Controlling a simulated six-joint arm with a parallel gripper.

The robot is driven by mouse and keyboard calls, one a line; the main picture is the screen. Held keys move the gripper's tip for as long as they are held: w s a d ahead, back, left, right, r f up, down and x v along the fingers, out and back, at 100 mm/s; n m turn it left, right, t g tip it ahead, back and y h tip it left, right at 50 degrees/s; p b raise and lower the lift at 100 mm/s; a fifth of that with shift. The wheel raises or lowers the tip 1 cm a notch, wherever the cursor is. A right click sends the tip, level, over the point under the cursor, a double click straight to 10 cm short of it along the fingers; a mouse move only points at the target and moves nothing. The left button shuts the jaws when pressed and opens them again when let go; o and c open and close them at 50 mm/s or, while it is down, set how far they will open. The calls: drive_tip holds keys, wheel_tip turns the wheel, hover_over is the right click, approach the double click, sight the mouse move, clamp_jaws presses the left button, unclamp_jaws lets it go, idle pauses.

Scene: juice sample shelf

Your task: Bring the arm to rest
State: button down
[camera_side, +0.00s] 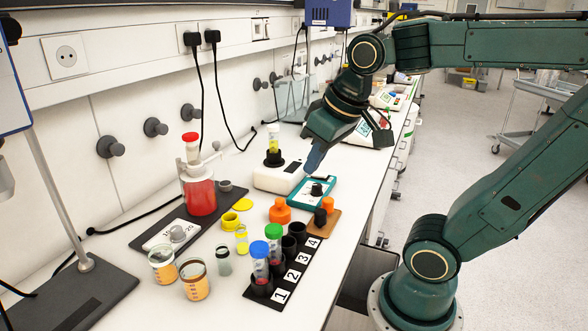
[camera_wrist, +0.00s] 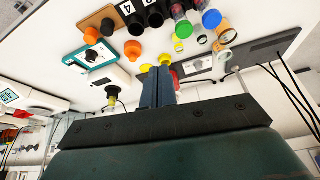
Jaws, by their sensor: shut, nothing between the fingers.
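My gripper (camera_side: 317,158) is shut and empty, held in the air above the back part of the bench, over the white device and the teal scale. Its shut fingers (camera_wrist: 158,86) show in the wrist view, pointing towards the bench items. The green arm reaches in from the right in the side view. A numbered black rack (camera_side: 295,270) stands on the bench. A blue-capped tube (camera_side: 260,262) stands in its slot 1 and a green-capped tube (camera_side: 274,240) in slot 2. Slots 3 and 4 look empty.
A red juice bottle (camera_side: 201,196) stands at the left. A teal scale (camera_side: 312,192), an orange cap (camera_side: 280,211) and open jars (camera_side: 194,280) are also on the bench.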

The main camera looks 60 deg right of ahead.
drive_tip(key=shift+n+t+y, duration=0.3)
drive_tip(key=shift+n+t, duration=0.1)
drive_tip(key=shift+n, duration=0.5)
drive_tip(key=s+a, duration=0.1)
drive_tip(key=s+a+f, duration=0.1)
drive_tip(key=s, duration=0.2)
drive_tip(key=shift+s+a+f, duration=0.2)
drive_tip(key=shift+a+f, duration=0.15)
drive_tip(key=shift+a, duration=0.05)
